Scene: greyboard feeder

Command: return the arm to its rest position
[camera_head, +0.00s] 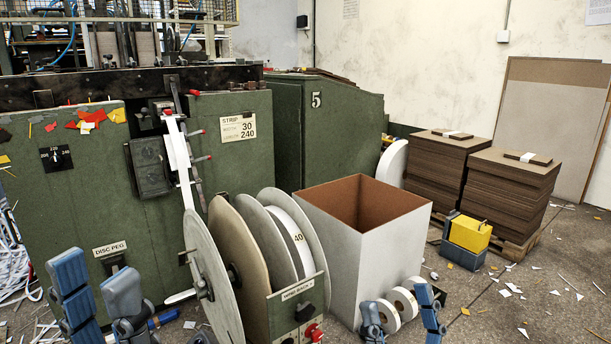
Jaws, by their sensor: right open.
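My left gripper (95,276) is at the bottom left, in front of the green cabinet. Its two blue-grey fingers point up and stand apart, with nothing seen between them. My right gripper (398,300) is at the bottom centre right. Its fingers are spread wide and point up. Two white rolls (395,306) appear between and behind these fingers; I see no grip on them. Both wrists and most of both arms are below the picture edge.
A green machine (75,200) with large discs (210,275) fills the left and centre. An open grey box (340,245) stands behind the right gripper. Board stacks (510,190) and a yellow-and-blue container (468,235) stand to the right. Scraps litter the open floor (540,290) at right.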

